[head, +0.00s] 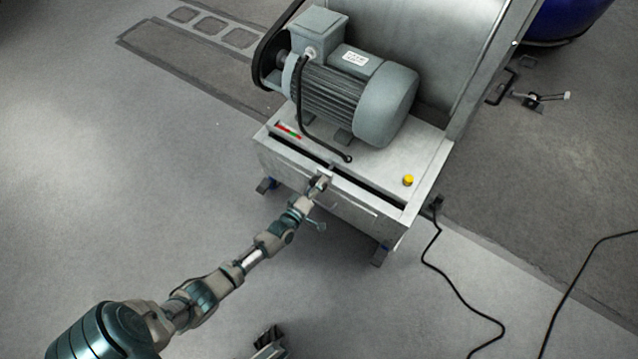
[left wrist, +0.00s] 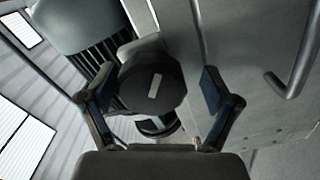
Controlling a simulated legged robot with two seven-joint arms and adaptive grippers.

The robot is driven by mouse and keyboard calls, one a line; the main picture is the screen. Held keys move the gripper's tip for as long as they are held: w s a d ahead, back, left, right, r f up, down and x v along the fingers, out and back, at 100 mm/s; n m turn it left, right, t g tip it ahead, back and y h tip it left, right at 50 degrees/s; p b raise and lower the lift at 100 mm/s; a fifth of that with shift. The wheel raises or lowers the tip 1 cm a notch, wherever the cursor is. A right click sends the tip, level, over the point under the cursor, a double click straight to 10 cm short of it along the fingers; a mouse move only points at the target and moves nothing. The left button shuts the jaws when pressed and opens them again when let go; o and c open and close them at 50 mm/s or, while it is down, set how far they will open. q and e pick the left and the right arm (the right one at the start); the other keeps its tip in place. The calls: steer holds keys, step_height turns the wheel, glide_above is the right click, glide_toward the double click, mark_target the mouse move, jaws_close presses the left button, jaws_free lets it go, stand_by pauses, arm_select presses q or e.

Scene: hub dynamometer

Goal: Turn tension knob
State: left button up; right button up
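The tension knob (left wrist: 153,84) is a dark, many-sided knob with a pale marker line on its face, seen in the left wrist view. My left gripper (left wrist: 158,88) is open around it, one finger on each side. The left finger is close to the knob; a gap shows at the right finger. In the head view my left gripper (head: 319,182) is at the front upper edge of the machine base (head: 385,222) and hides the knob. A dark part at the bottom edge seems to be my right gripper (head: 268,341), mostly cut off.
A grey motor (head: 350,92) with a black cable sits on the base. A red and green strip (head: 288,130) and a yellow button (head: 408,180) are on its top. A bent handle (left wrist: 292,75) shows right of the knob. Black cables (head: 455,285) lie on the floor at right.

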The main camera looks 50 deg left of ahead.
arm_select(q)
steer(key=shift+r, duration=0.15)
steer(key=shift+s+d, duration=0.1)
steer(key=shift+s, duration=0.2)
steer(key=v, duration=1.1)
steer(key=shift+s, duration=0.15)
